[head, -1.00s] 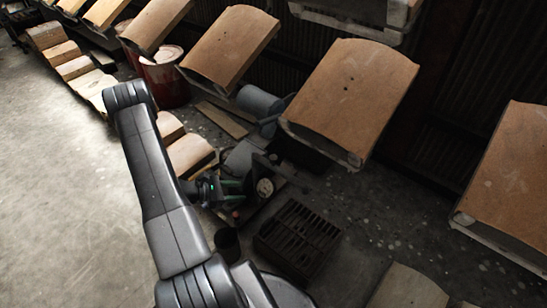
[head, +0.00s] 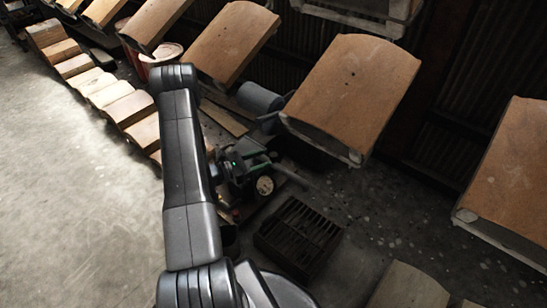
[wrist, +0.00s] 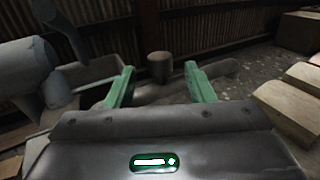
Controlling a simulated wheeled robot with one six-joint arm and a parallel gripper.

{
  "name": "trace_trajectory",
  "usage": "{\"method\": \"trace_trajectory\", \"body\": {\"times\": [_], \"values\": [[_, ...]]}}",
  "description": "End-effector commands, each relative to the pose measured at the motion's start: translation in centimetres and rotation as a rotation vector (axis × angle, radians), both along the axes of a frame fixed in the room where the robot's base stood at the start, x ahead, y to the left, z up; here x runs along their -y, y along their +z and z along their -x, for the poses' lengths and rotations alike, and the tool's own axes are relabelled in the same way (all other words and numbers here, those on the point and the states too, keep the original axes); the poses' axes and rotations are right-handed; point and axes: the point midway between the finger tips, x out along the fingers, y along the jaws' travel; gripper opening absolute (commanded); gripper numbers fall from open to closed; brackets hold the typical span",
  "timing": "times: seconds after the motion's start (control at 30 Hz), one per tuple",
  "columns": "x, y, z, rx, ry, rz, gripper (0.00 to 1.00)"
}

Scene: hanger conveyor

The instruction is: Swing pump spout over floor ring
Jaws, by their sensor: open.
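My gripper (head: 261,164) is open, low beside the pump machinery in the head view. Its two green fingers also show in the wrist view (wrist: 159,72), spread apart with nothing gripped. A short upright grey post (wrist: 160,64) stands beyond the fingertips, between them in the picture. In the head view a dim pipe (head: 297,178) extends right from beside my gripper. My arm hides part of the pump. I cannot make out the floor ring.
A dark slotted crate or grate (head: 298,236) lies on the floor right of my gripper. A blue-grey cylinder (head: 260,98) lies behind. A round pale dial-like face (head: 265,186) is close to my gripper. Brown hanging panels (head: 352,92) overhang the back. Pale blocks (head: 131,107) line the left.

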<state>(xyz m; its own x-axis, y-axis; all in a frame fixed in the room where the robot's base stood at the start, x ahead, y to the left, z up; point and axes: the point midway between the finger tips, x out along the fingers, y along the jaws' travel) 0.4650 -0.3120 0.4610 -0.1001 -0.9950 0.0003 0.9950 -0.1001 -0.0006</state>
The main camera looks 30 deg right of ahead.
Motion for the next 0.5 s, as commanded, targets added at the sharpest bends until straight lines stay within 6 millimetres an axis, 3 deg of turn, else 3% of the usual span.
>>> {"method": "trace_trajectory", "body": {"times": [0.2,0.5], "values": [[3.4,-0.1,0.4,0.002,-0.003,0.000,0.49],[5.3,0.0,0.5,0.001,0.000,0.000,0.49]]}}
